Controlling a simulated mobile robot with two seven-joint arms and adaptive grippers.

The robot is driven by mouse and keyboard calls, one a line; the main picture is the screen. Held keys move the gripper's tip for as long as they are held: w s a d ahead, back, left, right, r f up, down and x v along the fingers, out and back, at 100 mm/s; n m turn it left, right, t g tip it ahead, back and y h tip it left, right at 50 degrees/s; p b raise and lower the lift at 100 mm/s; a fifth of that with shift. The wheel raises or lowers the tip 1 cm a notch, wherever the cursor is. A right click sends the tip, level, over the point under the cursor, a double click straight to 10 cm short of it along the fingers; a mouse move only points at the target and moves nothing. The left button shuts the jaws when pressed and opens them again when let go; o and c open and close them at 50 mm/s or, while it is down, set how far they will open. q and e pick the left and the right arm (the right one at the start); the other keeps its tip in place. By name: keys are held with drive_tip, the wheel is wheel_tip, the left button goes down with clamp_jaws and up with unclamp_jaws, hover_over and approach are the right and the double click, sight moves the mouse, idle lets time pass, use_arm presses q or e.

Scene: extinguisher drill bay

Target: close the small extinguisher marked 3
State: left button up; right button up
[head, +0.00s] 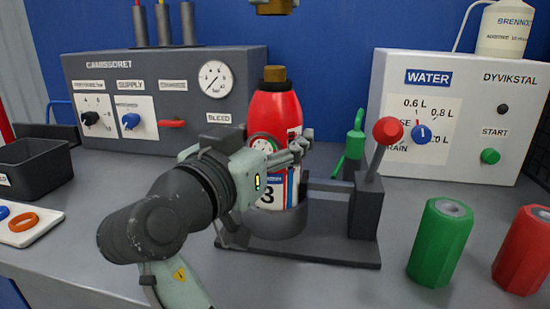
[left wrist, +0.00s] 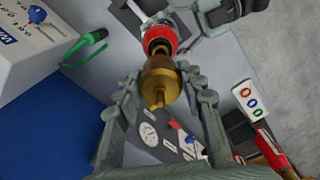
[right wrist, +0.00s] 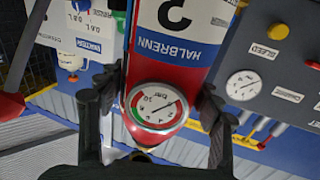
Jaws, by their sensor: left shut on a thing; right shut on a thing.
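The small extinguisher (head: 272,110), red with a 3 on its label, stands upright in the dark holder (head: 330,252). Its brass neck (head: 275,73) is bare on top. My right gripper (head: 291,152) is shut around its upper body; in the right wrist view the fingers flank the red body (right wrist: 190,75) and its gauge (right wrist: 158,105). My left gripper (left wrist: 159,78) is shut on a brass cap-like part (left wrist: 160,85). That part also shows at the head view's top edge (head: 272,6), above the neck with a clear gap. The left fingers are outside the head view.
A lever with a red knob (head: 387,131) rises at the holder's right. A green nozzle-like piece (head: 354,142) is behind it. Grey (head: 160,100) and white (head: 450,120) control boxes stand behind. Green (head: 440,240) and red (head: 523,250) cylinders stand at right; a ring tray (head: 50,212) lies left.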

use_arm(q)
drive_tip(key=shift+f, duration=2.35)
drive_tip(key=shift+f, duration=0.9)
drive_tip(key=shift+f, duration=0.5)
drive_tip(key=m, duration=1.9)
drive_tip(key=shift+m, duration=0.3)
drive_tip(key=o, duration=1.3)
drive_tip(key=shift+f, duration=0.1)
